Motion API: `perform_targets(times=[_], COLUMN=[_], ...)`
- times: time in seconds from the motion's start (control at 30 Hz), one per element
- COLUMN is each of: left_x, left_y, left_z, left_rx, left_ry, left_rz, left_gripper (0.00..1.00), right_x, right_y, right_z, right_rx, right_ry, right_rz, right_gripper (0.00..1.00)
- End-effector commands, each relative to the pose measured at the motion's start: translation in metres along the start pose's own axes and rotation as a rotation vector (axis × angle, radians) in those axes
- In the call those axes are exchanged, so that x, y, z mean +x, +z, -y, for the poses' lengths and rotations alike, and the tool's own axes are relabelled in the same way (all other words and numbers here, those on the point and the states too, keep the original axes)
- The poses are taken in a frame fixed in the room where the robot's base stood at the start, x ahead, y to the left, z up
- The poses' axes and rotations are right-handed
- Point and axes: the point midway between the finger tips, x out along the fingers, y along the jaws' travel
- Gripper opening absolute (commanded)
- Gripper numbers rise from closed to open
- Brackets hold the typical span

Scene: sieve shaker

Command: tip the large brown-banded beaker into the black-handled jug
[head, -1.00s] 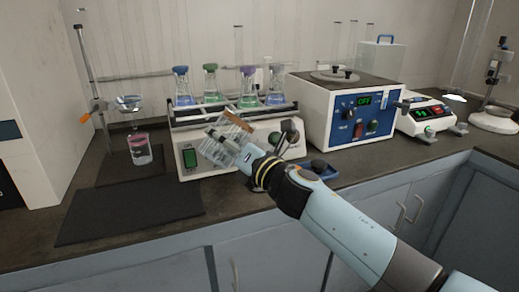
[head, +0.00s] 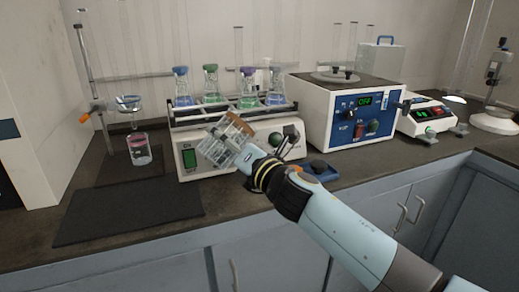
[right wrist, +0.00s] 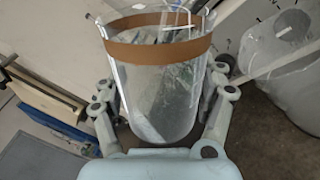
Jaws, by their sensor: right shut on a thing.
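The large clear beaker (head: 216,147) with a brown band near its rim is tilted in the head view, held in front of the white shaker. It also fills the middle of the right wrist view (right wrist: 158,88), with my right gripper's fingers on both sides. My right gripper (head: 236,156) is shut on it. Whether liquid is inside is unclear. A clear marked vessel (right wrist: 285,85) stands at the right of the right wrist view, apart from the beaker; no black handle shows there. A dark curved piece (head: 291,137) beside my gripper may be the jug's handle. My left gripper is not in view.
The shaker (head: 190,160) holds several coloured-stoppered flasks. A pink-banded beaker (head: 138,150) stands under a funnel (head: 129,103) at left. A dark mat (head: 125,216) lies bare in front. A blue-fronted device (head: 345,115) and a scale (head: 428,120) stand to the right.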

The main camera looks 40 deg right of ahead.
Motion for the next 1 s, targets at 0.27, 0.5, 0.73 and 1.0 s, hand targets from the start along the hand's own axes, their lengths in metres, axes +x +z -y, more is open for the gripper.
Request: perform_targets(times=[0.27,0.5,0.73,1.0], left_x=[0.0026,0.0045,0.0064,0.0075], left_y=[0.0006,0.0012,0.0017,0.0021], left_z=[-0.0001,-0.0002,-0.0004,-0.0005], left_rx=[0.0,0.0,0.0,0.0], left_ry=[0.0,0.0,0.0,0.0], left_rz=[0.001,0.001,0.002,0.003], left_gripper=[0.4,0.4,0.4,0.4], right_x=[0.0002,0.0001,0.0001,0.0], right_y=[-0.0006,-0.001,-0.0014,-0.0016], right_z=[0.0,0.0007,0.0013,0.0016], right_rx=[0.039,0.069,0.101,0.124], right_ry=[0.002,0.002,0.002,0.002], right_rz=[0.006,0.01,0.014,0.017], right_gripper=[0.19,0.19,0.19,0.19])
